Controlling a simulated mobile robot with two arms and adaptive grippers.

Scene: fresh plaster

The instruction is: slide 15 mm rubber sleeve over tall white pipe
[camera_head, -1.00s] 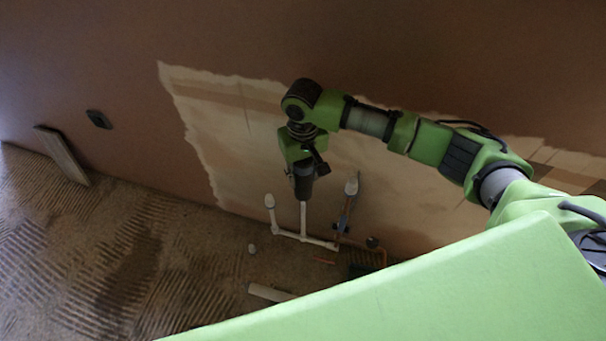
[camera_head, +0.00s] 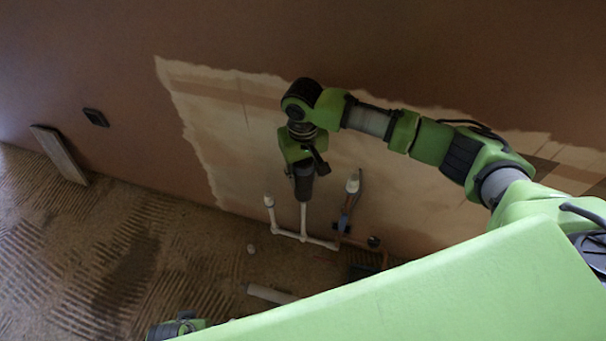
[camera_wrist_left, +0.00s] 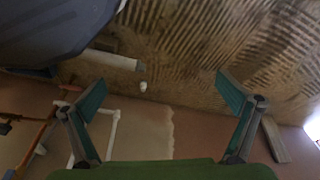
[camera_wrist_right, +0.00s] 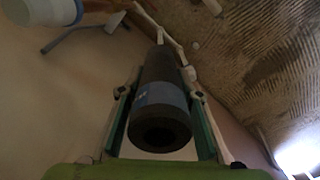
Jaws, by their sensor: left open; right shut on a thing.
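My right gripper (camera_wrist_right: 160,105) is shut on the dark rubber sleeve (camera_wrist_right: 160,75), which has a blue-grey band and an open near end. In the head view the sleeve (camera_head: 303,187) hangs upright in line with the tall white pipe (camera_head: 303,217). The pipe comes out directly under the sleeve's lower end; how far it reaches inside is hidden. The right gripper (camera_head: 303,165) is at the sleeve's top. My left gripper (camera_wrist_left: 160,88) is open and empty, away from the pipe; part of it shows at the bottom edge of the head view.
White-capped stubs stand left (camera_head: 269,202) and right (camera_head: 352,184) of the pipe, close to the bare wall patch. A small white piece (camera_head: 251,249) and a pale tube (camera_head: 270,294) lie on the ridged floor. A board (camera_head: 60,153) leans at left.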

